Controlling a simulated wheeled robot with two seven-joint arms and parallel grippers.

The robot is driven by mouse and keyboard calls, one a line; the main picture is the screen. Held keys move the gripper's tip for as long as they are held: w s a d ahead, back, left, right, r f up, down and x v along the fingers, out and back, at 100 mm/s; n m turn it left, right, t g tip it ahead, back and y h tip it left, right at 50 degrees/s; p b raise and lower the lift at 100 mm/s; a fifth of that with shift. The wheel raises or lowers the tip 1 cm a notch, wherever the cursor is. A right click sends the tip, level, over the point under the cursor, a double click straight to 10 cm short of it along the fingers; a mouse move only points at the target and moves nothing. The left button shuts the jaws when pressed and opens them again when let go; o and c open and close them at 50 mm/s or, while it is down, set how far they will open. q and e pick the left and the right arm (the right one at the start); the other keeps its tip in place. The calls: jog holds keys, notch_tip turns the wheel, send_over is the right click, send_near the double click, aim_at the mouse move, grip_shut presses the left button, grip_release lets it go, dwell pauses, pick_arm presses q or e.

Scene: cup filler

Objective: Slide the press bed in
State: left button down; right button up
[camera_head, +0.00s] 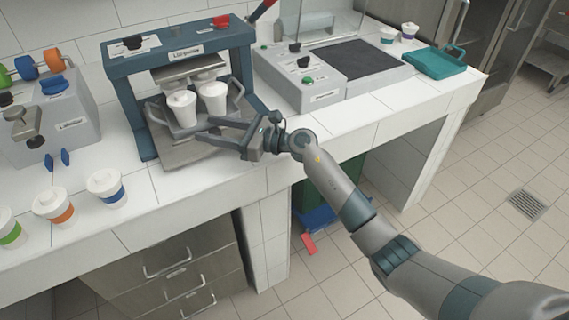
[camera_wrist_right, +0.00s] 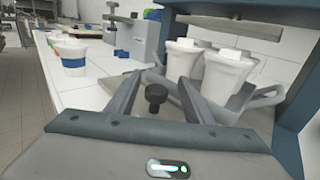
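The blue-framed lid press (camera_head: 125,75) stands on the white counter. Its grey press bed (camera_head: 205,154) reaches out at the front. Two white lidded cups (camera_head: 181,108) (camera_head: 213,96) stand upright on the bed, below the press plate. My right gripper (camera_head: 203,128) is at the front of the bed, fingers pointing toward the press. In the right wrist view its fingers (camera_wrist_right: 160,80) are spread on both sides of a dark knob (camera_wrist_right: 156,96), with gaps visible beside the knob. The cups (camera_wrist_right: 228,72) are just beyond the right finger. My left gripper is out of view.
Cups with blue (camera_head: 107,188), orange (camera_head: 54,206) and green bands stand left of the press. A grey machine (camera_head: 40,120) is at the left. A control box (camera_head: 300,78) and teal tray (camera_head: 435,62) are to the right.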

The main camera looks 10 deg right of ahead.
jog(key=s+d+p, duration=0.4)
jog(key=s+p, duration=0.6)
jog(key=s, duration=0.4)
jog(key=b+v, duration=0.5)
jog(key=v, duration=0.7)
jog(key=shift+w+f, duration=0.15)
jog(key=shift+w, duration=0.1)
